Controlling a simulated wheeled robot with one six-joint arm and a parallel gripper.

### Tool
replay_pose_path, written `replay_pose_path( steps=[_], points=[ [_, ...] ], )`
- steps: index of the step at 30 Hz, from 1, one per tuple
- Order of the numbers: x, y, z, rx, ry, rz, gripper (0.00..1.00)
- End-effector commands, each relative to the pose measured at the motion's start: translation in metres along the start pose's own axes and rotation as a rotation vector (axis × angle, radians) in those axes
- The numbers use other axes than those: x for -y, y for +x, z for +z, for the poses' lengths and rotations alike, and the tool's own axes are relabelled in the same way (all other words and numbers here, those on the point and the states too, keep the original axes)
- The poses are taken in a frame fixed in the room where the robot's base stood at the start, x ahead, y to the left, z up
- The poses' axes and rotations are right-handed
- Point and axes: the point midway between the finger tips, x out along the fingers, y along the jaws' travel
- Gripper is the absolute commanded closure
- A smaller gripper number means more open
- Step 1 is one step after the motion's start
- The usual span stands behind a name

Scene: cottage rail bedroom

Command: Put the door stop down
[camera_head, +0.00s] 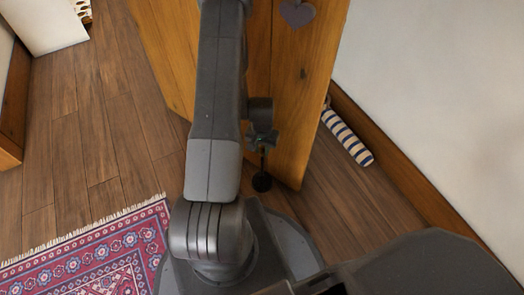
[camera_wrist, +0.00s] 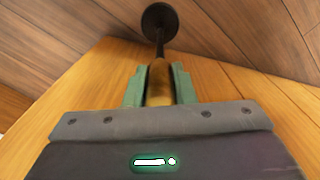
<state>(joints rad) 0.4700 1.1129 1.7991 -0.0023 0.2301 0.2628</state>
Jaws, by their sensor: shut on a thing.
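The door stop has a brass-brown body, a thin dark rod and a round dark foot. In the wrist view the door stop (camera_wrist: 160,45) reaches from between my gripper's fingers toward the floor. My gripper (camera_wrist: 159,84) is shut on its brown body, with one green finger on each side. In the head view my gripper (camera_head: 262,140) is close to the wooden door (camera_head: 290,110), near its lower edge. The foot of the door stop (camera_head: 262,182) shows below the gripper, close to the floor. I cannot tell whether it touches the floor. My fingers partly hide the body.
A striped roll (camera_head: 347,137) lies on the floor along the right wall, beyond the door. A pink patterned rug (camera_head: 100,255) lies at the lower left. Bare wood floor (camera_head: 90,130) is open to the left. A heart ornament (camera_head: 297,13) hangs on the door.

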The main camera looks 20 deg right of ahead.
Motion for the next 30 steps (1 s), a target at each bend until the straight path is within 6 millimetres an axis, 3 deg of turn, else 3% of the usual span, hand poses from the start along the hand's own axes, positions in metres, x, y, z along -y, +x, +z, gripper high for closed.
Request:
replay_pose_path(
  steps=[8,16,28,29,30],
  points=[
    [0.001,0.017,-0.001,-0.002,-0.001,0.0,1.0],
    [0.001,0.048,-0.001,-0.002,-0.001,0.0,1.0],
    [0.001,0.051,-0.001,-0.002,-0.001,0.0,1.0],
    [0.0,0.052,0.0,-0.001,-0.001,0.0,0.73],
    [0.0,0.051,0.0,-0.001,-0.001,0.0,0.65]
  ],
)
